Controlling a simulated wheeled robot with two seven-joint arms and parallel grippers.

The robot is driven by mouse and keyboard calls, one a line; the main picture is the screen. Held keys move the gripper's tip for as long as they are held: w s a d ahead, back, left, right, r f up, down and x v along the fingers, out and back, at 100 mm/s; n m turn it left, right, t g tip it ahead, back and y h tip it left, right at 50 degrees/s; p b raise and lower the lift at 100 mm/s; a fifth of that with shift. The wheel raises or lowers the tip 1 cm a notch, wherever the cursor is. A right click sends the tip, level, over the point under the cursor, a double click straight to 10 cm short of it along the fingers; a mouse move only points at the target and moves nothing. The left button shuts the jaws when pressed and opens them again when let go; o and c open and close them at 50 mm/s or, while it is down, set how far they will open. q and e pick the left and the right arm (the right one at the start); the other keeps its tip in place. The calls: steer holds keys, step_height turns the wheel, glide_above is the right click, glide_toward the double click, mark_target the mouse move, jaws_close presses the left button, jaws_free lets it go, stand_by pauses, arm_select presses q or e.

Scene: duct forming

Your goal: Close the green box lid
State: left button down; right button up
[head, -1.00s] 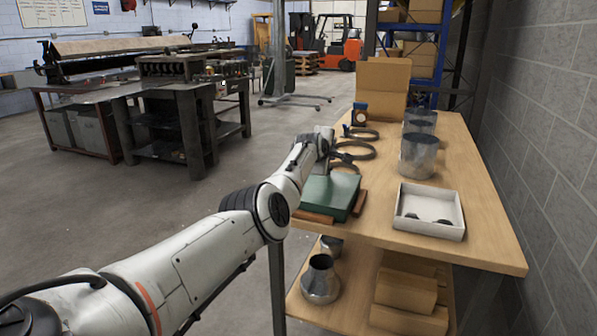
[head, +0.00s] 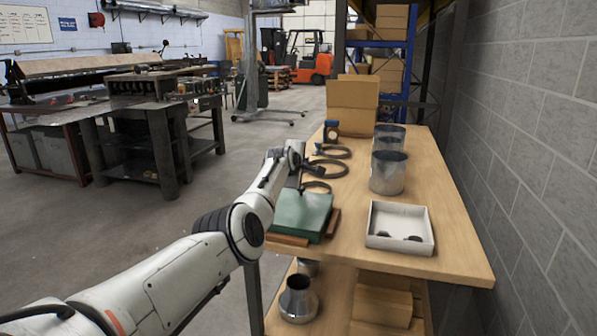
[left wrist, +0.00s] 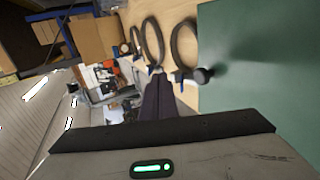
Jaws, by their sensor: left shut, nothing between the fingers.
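The green box (head: 304,213) sits near the left edge of the wooden bench in the head view. Its green top lies flat and looks closed, though a small gap at the rim cannot be ruled out. The green surface (left wrist: 268,90) also fills the right side of the left wrist view. My left gripper (head: 299,187) is at the box's far left edge, pointing down. In the left wrist view its dark fingers (left wrist: 158,76) are together and empty, beside the green surface. Whether they touch the box cannot be told. My right gripper is in neither view.
Brown blocks (head: 288,240) lie beside the box. Ring clamps (head: 328,168) lie behind it. A white tray (head: 400,247) with small dark parts and metal duct cylinders (head: 387,175) stand to the right. Cardboard boxes (head: 352,105) stand at the bench's far end.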

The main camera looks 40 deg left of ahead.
arm_select(q)
step_height(320, 180, up, 11)
steer(key=shift+w+b, duration=0.3)
steer(key=shift+b, duration=0.05)
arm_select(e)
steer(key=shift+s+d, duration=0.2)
arm_select(q)
steer(key=shift+f, duration=0.15)
